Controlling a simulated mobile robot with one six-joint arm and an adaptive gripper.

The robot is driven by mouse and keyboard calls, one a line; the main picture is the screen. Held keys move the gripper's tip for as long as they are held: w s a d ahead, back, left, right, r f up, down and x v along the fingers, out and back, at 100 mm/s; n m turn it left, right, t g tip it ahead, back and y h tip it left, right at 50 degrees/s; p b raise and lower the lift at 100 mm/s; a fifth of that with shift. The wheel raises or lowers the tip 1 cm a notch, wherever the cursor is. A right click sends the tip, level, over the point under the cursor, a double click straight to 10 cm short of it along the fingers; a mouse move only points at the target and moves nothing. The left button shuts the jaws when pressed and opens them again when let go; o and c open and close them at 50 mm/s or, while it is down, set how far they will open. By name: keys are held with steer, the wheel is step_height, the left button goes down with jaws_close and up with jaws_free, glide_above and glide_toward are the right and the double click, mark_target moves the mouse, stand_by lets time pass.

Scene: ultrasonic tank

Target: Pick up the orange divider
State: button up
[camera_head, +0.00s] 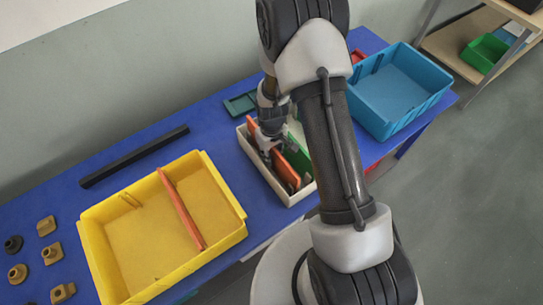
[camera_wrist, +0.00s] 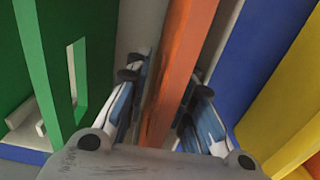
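A pale bin (camera_head: 263,172) on the blue table holds upright dividers. The orange divider (camera_head: 286,172) stands in it, partly hidden by my gripper (camera_head: 268,150), which reaches down into the bin. In the wrist view the orange divider (camera_wrist: 180,60) runs between the two fingers of my gripper (camera_wrist: 165,85). The fingers are apart, one on each side of it. A gap shows on the left side; on the right, I cannot tell whether the finger touches. A green divider (camera_head: 298,156) stands beside it in the bin and also shows in the wrist view (camera_wrist: 95,50).
A yellow bin (camera_head: 222,247) with an orange-red partition (camera_head: 183,208) stands at front left. A blue bin (camera_head: 386,128) stands at right. A black bar (camera_head: 135,157) and several small brown parts (camera_head: 52,253) lie on the blue table (camera_head: 205,125).

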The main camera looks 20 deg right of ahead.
jaws_close()
steer(key=shift+r, duration=0.15)
stand_by(0.4)
